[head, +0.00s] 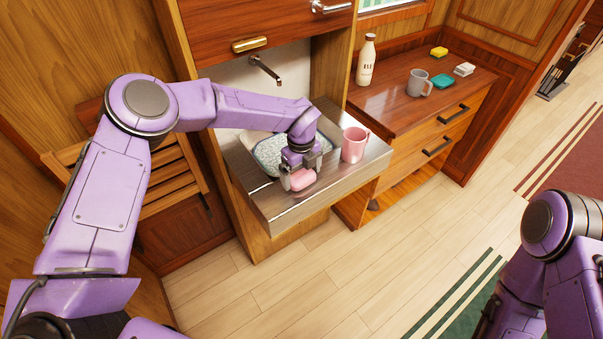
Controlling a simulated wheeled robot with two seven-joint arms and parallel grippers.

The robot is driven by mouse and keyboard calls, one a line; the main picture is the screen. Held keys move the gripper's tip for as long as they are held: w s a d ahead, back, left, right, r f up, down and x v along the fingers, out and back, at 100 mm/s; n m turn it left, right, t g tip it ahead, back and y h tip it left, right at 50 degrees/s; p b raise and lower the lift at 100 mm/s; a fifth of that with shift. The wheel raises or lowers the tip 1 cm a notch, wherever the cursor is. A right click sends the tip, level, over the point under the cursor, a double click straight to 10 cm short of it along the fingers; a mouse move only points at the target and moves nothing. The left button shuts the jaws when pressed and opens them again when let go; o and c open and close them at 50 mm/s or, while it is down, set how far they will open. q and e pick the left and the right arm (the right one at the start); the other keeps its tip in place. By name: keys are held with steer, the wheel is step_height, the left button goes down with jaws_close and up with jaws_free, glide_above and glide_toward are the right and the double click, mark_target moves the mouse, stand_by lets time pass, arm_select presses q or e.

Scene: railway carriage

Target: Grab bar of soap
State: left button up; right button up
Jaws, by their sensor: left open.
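The pink bar of soap (303,179) is at the front of the metal washstand top, near its front edge. My left gripper (300,173) points down right at the soap with its jaws open, and its fingers partly cover the soap. I cannot tell whether the fingers touch it. My right arm shows at the right edge, but its gripper is out of view.
A pink mug (354,145) stands just right of my left gripper. A speckled basin (270,152) lies behind it, under a wall tap (265,70). The wooden counter (385,108) holds a bottle (366,62), a grey mug (418,84), a teal block (442,81) and a yellow sponge (439,53).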

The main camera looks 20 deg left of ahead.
arm_select(q)
steer(key=shift+s+d+f, duration=0.1)
steer(key=shift+f, duration=0.2)
steer(key=c, duration=0.8)
